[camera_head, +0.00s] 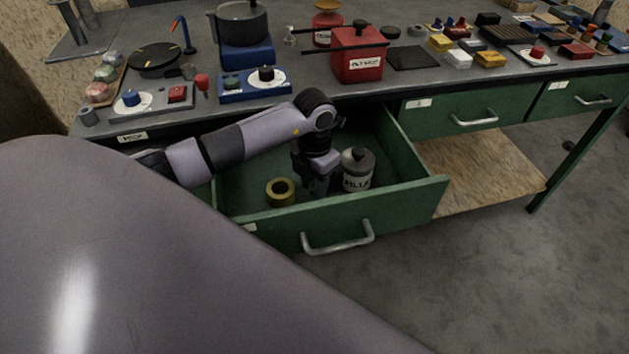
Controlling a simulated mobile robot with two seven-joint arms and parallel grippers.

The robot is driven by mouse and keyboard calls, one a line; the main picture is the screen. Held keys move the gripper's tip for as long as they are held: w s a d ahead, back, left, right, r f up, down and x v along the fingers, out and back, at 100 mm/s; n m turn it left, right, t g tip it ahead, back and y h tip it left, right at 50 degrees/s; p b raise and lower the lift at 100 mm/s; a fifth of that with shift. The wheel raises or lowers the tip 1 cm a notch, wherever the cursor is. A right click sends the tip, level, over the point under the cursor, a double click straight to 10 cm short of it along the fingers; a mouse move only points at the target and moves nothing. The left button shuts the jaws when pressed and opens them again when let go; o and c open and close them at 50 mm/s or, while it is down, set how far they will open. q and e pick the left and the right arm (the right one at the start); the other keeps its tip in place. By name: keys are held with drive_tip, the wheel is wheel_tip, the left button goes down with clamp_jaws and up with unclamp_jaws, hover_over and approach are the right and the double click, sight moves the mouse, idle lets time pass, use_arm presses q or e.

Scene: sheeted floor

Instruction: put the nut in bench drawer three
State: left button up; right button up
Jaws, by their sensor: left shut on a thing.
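The open green drawer (405,203) hangs out under the left part of the bench. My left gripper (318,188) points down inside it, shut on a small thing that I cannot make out. An olive-yellow ring (271,199) lies in the drawer just left of the gripper. A grey bottle (358,170) with a dark cap and a lettered label stands just right of it. I cannot pick out the nut for certain. My right gripper is not in view.
Two shut green drawers, one in the middle (490,108) and one at the right (581,98), sit beside the open one. The bench top (330,88) above carries a red box (359,67), a blue device (235,92) and many small items. A wooden shelf (480,172) lies below.

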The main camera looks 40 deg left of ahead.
use_arm(q)
drive_tip(key=shift+f, duration=0.2)
drive_tip(key=o, duration=1.1)
drive_tip(key=shift+c, duration=0.2)
drive_tip(key=shift+r, duration=0.15)
drive_tip(key=shift+r, duration=0.3)
wheel_tip(320, 180, up, 12)
drive_tip(key=shift+f, duration=0.2)
